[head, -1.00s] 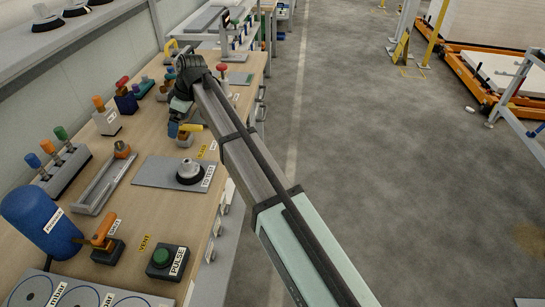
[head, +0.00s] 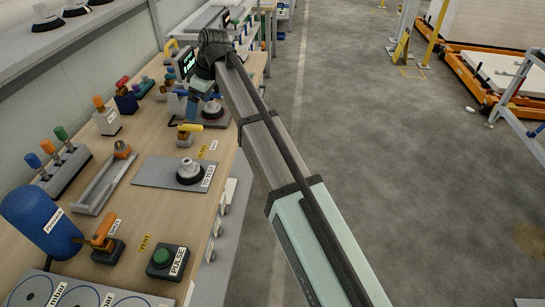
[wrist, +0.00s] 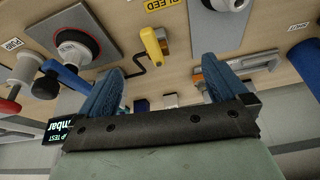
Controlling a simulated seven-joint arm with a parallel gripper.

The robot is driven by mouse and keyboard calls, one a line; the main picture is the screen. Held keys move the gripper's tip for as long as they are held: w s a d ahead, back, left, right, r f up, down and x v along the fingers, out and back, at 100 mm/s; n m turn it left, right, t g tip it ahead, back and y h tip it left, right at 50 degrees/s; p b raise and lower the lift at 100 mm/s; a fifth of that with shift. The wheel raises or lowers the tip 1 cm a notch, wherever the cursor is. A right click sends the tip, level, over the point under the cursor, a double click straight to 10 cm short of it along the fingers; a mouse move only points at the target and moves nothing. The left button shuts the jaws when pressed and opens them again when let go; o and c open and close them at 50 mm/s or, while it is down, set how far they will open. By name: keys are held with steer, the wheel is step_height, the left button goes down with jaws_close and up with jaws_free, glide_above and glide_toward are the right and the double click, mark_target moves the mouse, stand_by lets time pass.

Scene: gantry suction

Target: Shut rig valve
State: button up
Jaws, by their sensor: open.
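My gripper (wrist: 160,86) is open and empty over the bench, its two blue fingers apart. In the head view my gripper (head: 194,98) is partly hidden by its own wrist. A yellow-handled valve (wrist: 155,45) lies just beyond the fingers in the wrist view; it also shows in the head view (head: 190,127). A blue handle (wrist: 66,77) and a red handle (wrist: 10,105) are left of the fingers in the wrist view. An orange-handled valve (head: 104,230) stands at the near left. I cannot tell which of these is the rig valve.
A suction cup on a grey plate (head: 150,172) lies mid-bench. A blue cylinder (head: 40,218) and a green PULSE button (head: 161,257) stand at the near end. A rack with coloured knobs (head: 63,168) is at the left.

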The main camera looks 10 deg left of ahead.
steer(key=w+d+f+m+h, duration=0.1)
steer(key=d+f+m, duration=0.6)
steer(key=d+f, duration=1.4)
steer(key=shift+w+d+f+t+h, duration=0.3)
steer(key=shift+d+h, duration=0.1)
steer(key=shift+d, duration=0.2)
steer(key=shift+m, duration=0.3)
steer(key=s+d+f+m+g+h, duration=0.1)
steer(key=s+d+f+m, duration=0.1)
steer(key=s+d+f, duration=0.5)
steer(key=s+d+f+m+h, duration=0.1)
steer(key=s+d+f+m, duration=0.3)
steer(key=f, duration=0.6)
steer(key=s+d+f+m+g+h, duration=0.1)
steer(key=s+d+f, duration=0.3)
steer(key=s+f, duration=0.35)
steer(key=s+d+f+g, duration=0.2)
steer(key=s+d+f, duration=0.2)
steer(key=s, duration=0.5)
steer(key=s+d+f+m+g, duration=0.1)
steer(key=s+d+f, duration=0.2)
steer(key=s+f, duration=0.3)
steer(key=s+d+f+m+g, duration=0.1)
steer(key=s+d+f, duration=0.3)
steer(key=s, duration=0.8)
steer(key=shift+s+d+f+g+y, duration=0.15)
steer(key=shift+d+f+g+y, duration=0.15)
steer(key=shift+f+g, duration=0.5)
